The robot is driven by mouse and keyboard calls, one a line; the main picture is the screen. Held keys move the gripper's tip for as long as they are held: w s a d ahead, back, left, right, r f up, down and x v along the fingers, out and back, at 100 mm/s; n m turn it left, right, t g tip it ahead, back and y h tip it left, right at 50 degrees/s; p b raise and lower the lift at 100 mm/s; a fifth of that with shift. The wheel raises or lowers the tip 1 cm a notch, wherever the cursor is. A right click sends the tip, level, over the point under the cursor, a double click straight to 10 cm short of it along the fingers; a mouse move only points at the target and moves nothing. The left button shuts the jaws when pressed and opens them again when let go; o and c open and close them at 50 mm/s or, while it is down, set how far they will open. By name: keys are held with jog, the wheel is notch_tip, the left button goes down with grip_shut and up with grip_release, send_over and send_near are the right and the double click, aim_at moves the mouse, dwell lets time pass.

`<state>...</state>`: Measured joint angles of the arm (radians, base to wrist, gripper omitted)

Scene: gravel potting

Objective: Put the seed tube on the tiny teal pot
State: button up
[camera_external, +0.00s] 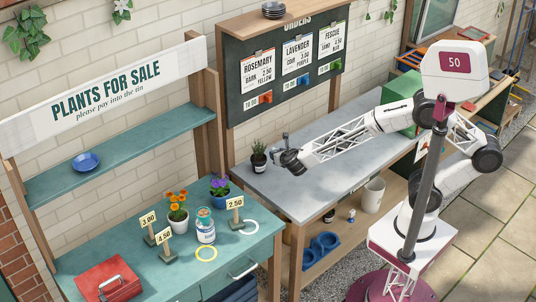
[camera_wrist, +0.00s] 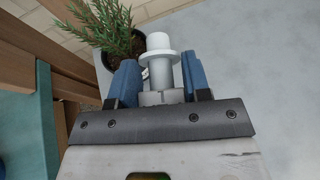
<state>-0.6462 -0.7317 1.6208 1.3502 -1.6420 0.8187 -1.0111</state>
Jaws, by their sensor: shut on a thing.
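My gripper (camera_external: 292,160) is over the left part of the grey bench. In the wrist view its two blue fingers (camera_wrist: 159,68) are closed on a white, flanged cylindrical piece (camera_wrist: 159,43), which looks like the seed tube. The piece points away from the wrist, toward a dark pot (camera_wrist: 107,64) with a green herb. That potted herb (camera_external: 258,155) stands on the bench left of my gripper in the external view. I cannot make out a tiny teal pot in either view.
The grey bench (camera_external: 330,165) is mostly clear. A green box (camera_external: 400,100) stands at its far right end. The teal stall table (camera_external: 235,250) at left holds flower pots, price signs, a glass jar (camera_external: 205,226) and a red tin (camera_external: 110,281). Wooden posts (camera_external: 208,120) stand between them.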

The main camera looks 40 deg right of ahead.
jog(key=shift+w+d+f, duration=0.25)
jog(key=shift+d, duration=0.05)
jog(key=shift+w+d+f+m+h, duration=0.15)
jog(key=shift+w+d+f, duration=0.25)
jog(key=shift+w+d, duration=0.25)
jog(key=shift+w+d+f+m+h, duration=0.15)
jog(key=shift+w+d+f, duration=0.25)
jog(key=shift+d, duration=0.35)
jog(key=shift+w+d+f, duration=0.1)
jog(key=shift+w+d, duration=0.05)
jog(key=shift+d, duration=0.05)
